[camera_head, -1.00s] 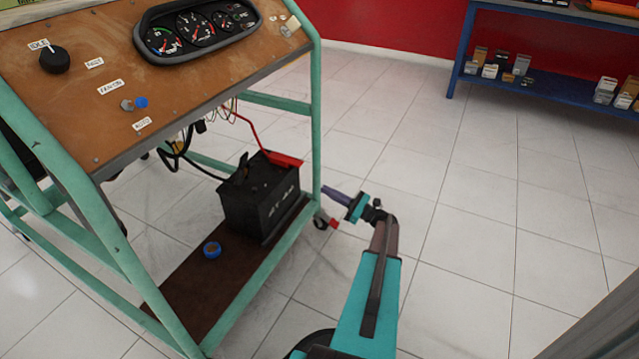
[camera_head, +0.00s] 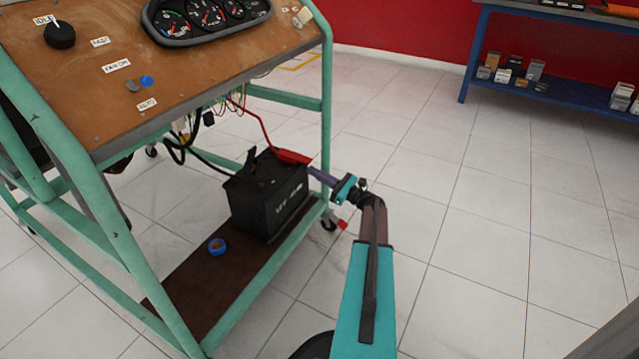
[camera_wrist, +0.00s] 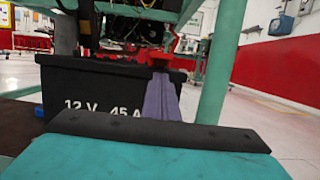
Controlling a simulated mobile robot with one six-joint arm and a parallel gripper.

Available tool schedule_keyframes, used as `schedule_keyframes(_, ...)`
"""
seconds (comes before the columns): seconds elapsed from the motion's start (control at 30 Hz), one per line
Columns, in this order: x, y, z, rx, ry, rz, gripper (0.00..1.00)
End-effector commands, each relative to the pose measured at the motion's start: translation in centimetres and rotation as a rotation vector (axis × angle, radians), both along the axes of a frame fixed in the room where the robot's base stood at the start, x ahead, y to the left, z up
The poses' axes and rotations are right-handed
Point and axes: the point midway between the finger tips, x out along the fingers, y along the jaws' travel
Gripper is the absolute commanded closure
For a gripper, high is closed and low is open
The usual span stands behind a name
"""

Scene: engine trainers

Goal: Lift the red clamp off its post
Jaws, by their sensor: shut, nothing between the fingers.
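In the wrist view the purple fingers (camera_wrist: 161,98) point at the battery (camera_wrist: 105,88), just below the red clamp (camera_wrist: 160,52), and hide part of the battery's front. The post under the clamp is hidden.
The battery stands on the brown lower shelf (camera_head: 195,290) of a green-framed trainer. A green frame post (camera_head: 326,110) rises close beside my gripper. A blue ring (camera_head: 217,246) lies on the shelf. Black cables hang above the battery. The tiled floor to the right is open.

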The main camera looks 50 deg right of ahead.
Motion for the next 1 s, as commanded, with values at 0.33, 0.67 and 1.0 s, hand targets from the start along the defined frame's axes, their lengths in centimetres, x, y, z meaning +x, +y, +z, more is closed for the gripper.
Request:
schedule_keyframes(0.33, -0.1, -0.1, 1.6, 0.000, 0.000, -0.001, 1.00)
schedule_keyframes(0.67, -0.1, -0.1, 1.7, 0.000, 0.000, -0.001, 1.00)
schedule_keyframes(1.0, 0.2, 0.4, 2.3, -0.005, 0.018, 0.006, 1.00)
